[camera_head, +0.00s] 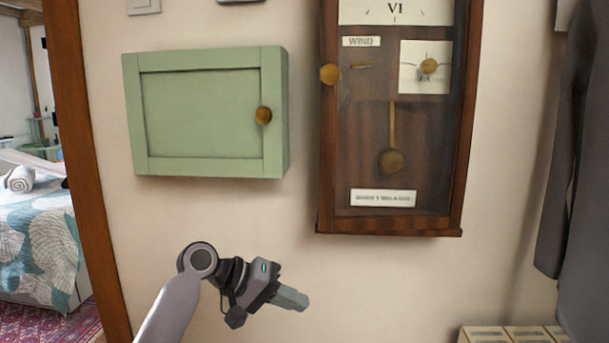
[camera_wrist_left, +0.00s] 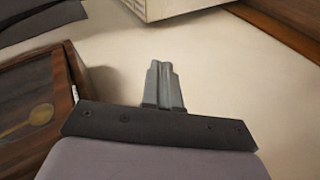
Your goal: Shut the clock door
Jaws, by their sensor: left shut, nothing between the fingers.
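The clock (camera_head: 327,180) is a dark wooden wall case with a glazed front, part of its dial, a brass pendulum and white labels showing. Its clock door has a round brass knob (camera_head: 330,74) on the left side. My right gripper is not in view.
A green wall cabinet (camera_head: 200,115) with a brass knob hangs left of the clock, its door shut. A dark grey hanging garment (camera_head: 570,190) is at the right. Pale boxes (camera_head: 510,334) stand at the bottom right. The wall below the clock is bare.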

